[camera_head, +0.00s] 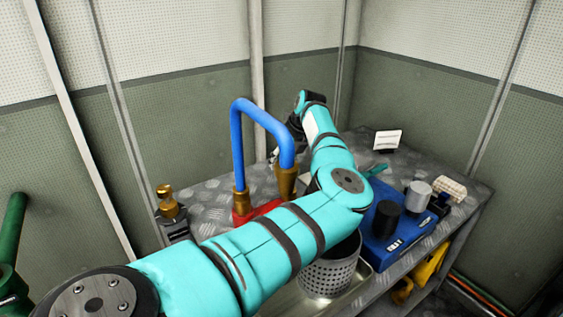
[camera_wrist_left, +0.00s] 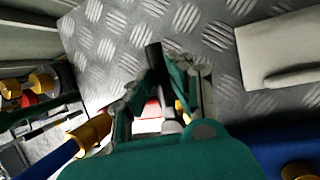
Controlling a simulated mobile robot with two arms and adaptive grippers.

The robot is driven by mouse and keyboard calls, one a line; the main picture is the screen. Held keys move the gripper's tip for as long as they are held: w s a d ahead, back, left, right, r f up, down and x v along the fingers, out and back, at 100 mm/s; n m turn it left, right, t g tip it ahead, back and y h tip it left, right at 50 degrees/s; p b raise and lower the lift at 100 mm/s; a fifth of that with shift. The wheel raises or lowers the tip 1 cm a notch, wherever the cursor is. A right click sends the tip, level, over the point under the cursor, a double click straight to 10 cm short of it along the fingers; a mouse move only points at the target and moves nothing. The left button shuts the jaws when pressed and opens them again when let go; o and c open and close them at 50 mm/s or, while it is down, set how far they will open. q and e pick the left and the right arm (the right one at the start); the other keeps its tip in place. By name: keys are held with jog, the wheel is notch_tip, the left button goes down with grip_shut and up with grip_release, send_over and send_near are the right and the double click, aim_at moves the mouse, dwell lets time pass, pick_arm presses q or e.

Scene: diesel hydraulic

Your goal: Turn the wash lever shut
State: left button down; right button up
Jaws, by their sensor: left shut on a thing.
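My left arm reaches across the head view to a steel bench, and its dark gripper (camera_head: 294,128) is partly hidden behind the wrist, near the blue pipe (camera_head: 237,135). In the left wrist view the left gripper (camera_wrist_left: 166,85) has its fingers on either side of a dark bar (camera_wrist_left: 154,62), which appears to be the wash lever's handle. The gripper is shut on it. A grey stem shows lower between the fingers. The lever cannot be made out in the head view. My right gripper is not in view.
The blue pipe rises from brass fittings (camera_head: 286,180) over a red base (camera_head: 262,209). A perforated basket (camera_head: 328,275) stands in a tray below my arm. A blue unit (camera_head: 392,235) with black and silver cylinders stands right. A small white card (camera_head: 387,140) stands behind.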

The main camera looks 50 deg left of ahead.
pick_arm(q)
jog(key=shift+s+a, duration=0.1)
jog(key=shift+s, duration=0.05)
jog(key=c, duration=1.2)
grip_release()
jog(key=shift+r, duration=0.2)
jog(key=v, duration=1.1)
jog(key=shift+d+r, duration=0.2)
jog(key=shift+r, duration=0.05)
